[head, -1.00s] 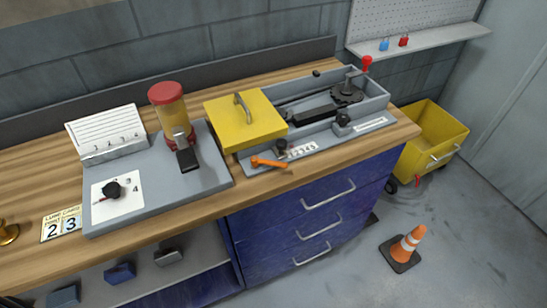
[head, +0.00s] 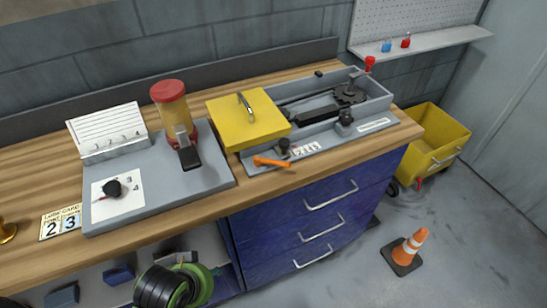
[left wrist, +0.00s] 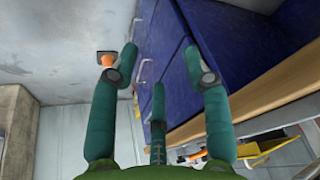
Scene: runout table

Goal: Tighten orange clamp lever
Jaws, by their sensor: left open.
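The orange clamp lever (head: 271,162) sticks out at the front edge of the grey fixture on the bench, just below the yellow cover (head: 250,120). It lies roughly level, beside a black knob (head: 284,146). Part of my left arm, black and green, shows at the bottom of the head view, in front of the lower shelf and well below the lever. My left gripper (left wrist: 160,66) shows in the left wrist view with its teal fingers spread and nothing between them. My right gripper is not in view.
The wooden bench edge and blue drawers (head: 316,215) with protruding handles lie beside my left gripper. A grey panel with a red-capped dispenser (head: 171,103) stands left of the fixture. A traffic cone (head: 409,247) and yellow cart (head: 433,138) stand right. The floor before the drawers is clear.

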